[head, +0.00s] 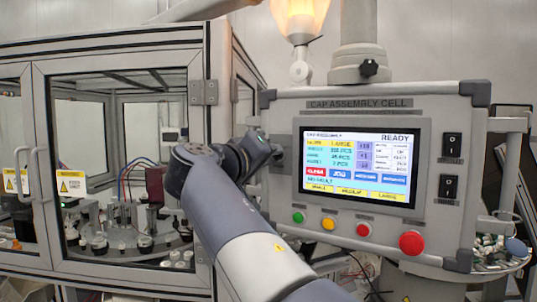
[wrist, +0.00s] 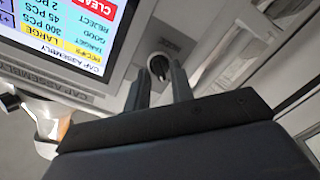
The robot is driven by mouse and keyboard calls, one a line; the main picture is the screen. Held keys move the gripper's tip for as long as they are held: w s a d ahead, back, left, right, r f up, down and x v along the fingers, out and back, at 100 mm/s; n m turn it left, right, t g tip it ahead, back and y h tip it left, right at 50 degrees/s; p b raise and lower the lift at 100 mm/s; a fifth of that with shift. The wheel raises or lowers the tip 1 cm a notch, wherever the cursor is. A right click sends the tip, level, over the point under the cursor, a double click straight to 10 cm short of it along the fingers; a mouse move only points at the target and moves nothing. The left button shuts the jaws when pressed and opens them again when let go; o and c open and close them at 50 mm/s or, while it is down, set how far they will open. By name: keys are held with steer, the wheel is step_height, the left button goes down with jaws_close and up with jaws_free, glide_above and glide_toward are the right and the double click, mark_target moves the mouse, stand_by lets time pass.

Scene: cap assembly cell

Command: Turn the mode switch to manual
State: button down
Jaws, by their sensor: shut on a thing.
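The mode switch (wrist: 158,66) is a small dark round knob on the grey panel face, beside a small label plate, in the wrist view. My gripper (wrist: 160,76) has its two fingers on either side of this knob and is shut on it. The exact angle of the knob's handle is too small to read. In the head view my gripper (head: 274,152) is at the left edge of the control panel (head: 440,110), left of the screen. My wrist hides the knob there.
The lit screen (head: 360,165) reads READY. Green, yellow and red buttons and a large red mushroom button (head: 411,243) sit below it. Two black rocker switches (head: 452,146) are at the right. A glazed, framed enclosure (head: 125,150) stands left of my arm.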

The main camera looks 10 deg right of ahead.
stand_by(0.4)
steer(key=c, duration=1.5)
jaws_free()
steer(key=shift+a, duration=0.1)
steer(key=b+v, duration=0.3)
steer(key=v, duration=0.7)
steer(key=shift+s+a, duration=0.2)
steer(key=shift+s, duration=0.1)
steer(key=shift+w+r, duration=0.1)
steer(key=p+x, duration=0.3)
steer(key=x, duration=0.7)
steer(key=shift+w+d, duration=0.25)
steer(key=shift+d, duration=0.05)
